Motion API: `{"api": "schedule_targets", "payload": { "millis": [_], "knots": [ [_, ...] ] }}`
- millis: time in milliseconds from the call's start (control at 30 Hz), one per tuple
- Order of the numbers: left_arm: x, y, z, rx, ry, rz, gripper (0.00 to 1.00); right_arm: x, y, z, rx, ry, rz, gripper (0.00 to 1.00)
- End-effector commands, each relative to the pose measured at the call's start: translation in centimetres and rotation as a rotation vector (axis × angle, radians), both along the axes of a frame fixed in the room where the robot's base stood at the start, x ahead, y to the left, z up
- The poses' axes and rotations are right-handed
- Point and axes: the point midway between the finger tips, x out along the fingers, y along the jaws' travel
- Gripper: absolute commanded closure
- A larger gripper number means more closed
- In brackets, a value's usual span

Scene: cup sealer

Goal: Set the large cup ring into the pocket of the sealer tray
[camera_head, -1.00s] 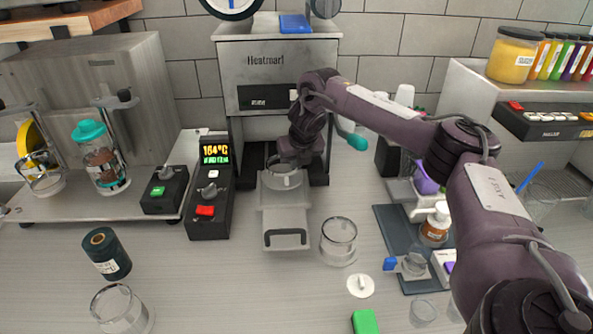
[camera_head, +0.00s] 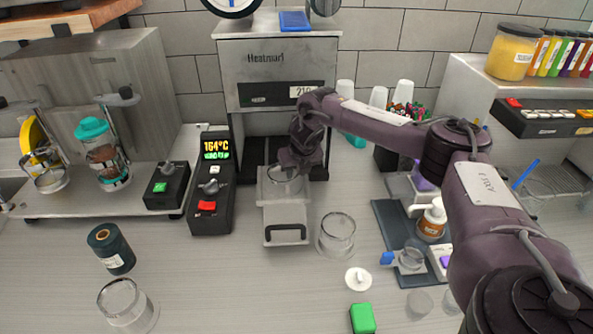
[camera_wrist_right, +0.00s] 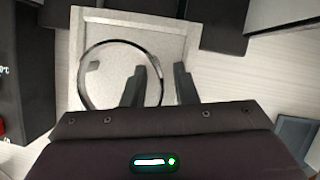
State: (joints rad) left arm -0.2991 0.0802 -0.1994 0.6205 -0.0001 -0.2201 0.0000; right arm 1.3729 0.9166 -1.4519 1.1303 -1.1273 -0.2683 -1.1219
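The sealer tray (camera_head: 285,215) is a pale metal plate with a dark handle, pulled out below the Heatmart sealer. A clear round ring (camera_head: 284,186), which looks like the large cup ring, is at the tray's back part. In the right wrist view the ring (camera_wrist_right: 82,72) shows as a dark-rimmed circle over the tray plate (camera_wrist_right: 182,32). My right gripper (camera_wrist_right: 158,84) has its two fingers apart, one inside the ring and one outside its right rim. Whether the ring is seated in the pocket I cannot tell. My left gripper is out of view.
The sealer (camera_head: 275,65) stands behind the tray. A control box (camera_head: 209,200) is close on the left. A clear glass ring or cup (camera_head: 337,236) stands right of the tray, with a white lid (camera_head: 358,280) in front. Another clear glass (camera_head: 124,304) is front left.

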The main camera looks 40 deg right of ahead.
Motion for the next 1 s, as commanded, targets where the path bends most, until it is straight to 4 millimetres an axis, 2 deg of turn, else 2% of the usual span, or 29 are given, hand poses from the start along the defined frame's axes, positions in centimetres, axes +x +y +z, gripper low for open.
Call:
{"api": "schedule_targets", "payload": {
  "millis": [200, 300, 367, 467, 700, 800, 867, 1000],
  "knots": [
    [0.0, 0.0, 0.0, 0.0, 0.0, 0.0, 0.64, 0.0, 0.0, 0.1, 0.0, 0.0, 0.0, 0.74],
    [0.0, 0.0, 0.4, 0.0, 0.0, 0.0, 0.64, 0.0, 0.0, 0.8, -0.001, -0.002, 0.001, 0.74],
    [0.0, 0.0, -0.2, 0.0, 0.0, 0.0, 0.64, -0.1, 0.1, 1.0, 0.001, -0.004, 0.002, 0.74],
    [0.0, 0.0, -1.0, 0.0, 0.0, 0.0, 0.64, -0.8, 0.2, 2.5, 0.0, -0.005, 0.001, 0.74],
    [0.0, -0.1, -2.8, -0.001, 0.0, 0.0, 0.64, -2.7, 0.8, 7.4, -0.001, -0.006, 0.003, 0.74],
    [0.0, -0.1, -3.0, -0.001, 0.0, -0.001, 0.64, -3.4, 1.1, 9.2, -0.001, -0.004, 0.002, 0.74],
    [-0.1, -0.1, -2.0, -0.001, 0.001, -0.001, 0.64, -3.7, 1.1, 10.7, -0.003, -0.004, 0.001, 0.74],
    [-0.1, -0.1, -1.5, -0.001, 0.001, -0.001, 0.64, -4.2, 1.2, 11.5, -0.002, -0.002, 0.001, 0.74]
  ]
}}
